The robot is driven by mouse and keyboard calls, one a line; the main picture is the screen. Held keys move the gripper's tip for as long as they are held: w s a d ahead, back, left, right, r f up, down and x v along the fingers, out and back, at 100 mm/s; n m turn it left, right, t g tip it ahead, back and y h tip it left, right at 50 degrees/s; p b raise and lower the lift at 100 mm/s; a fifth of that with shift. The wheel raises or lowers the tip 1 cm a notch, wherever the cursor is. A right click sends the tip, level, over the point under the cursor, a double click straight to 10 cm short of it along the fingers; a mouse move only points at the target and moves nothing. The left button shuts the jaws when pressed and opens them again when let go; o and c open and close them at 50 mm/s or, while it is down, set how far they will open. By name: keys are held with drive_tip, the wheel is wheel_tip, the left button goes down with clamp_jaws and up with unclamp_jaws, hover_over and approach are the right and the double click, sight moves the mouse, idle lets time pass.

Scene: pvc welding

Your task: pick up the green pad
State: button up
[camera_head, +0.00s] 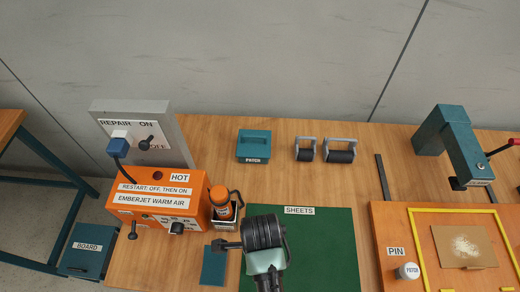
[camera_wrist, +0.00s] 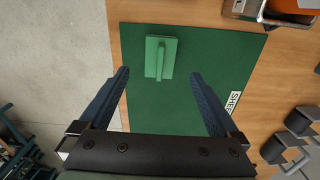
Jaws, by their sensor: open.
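The green pad (camera_wrist: 160,57) is a small light-green rectangle with a raised bar handle along its middle. In the wrist view it lies flat on the dark green mat (camera_wrist: 215,60), near the mat's edge. My gripper (camera_wrist: 159,75) is open and empty, with one finger on each side of the pad in that view. The fingers do not touch the pad. In the head view my arm stands over the mat (camera_head: 325,255), and I cannot make out the pad there.
An orange warm-air unit (camera_head: 150,202) and a heat tool (camera_head: 220,203) in its holder stand left of the mat. Two rollers (camera_head: 341,152) and a teal block (camera_head: 254,146) are behind it. An orange board (camera_head: 395,245) lies to the right. Open tabletop (camera_head: 355,190) lies behind the mat.

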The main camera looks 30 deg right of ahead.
drive_tip(key=shift+f, duration=3.25)
drive_tip(key=shift+a, duration=0.1)
drive_tip(key=c, duration=1.4)
drive_tip(key=shift+c, duration=0.2)
drive_tip(key=shift+r, duration=0.1)
wheel_tip(320, 180, up, 10)
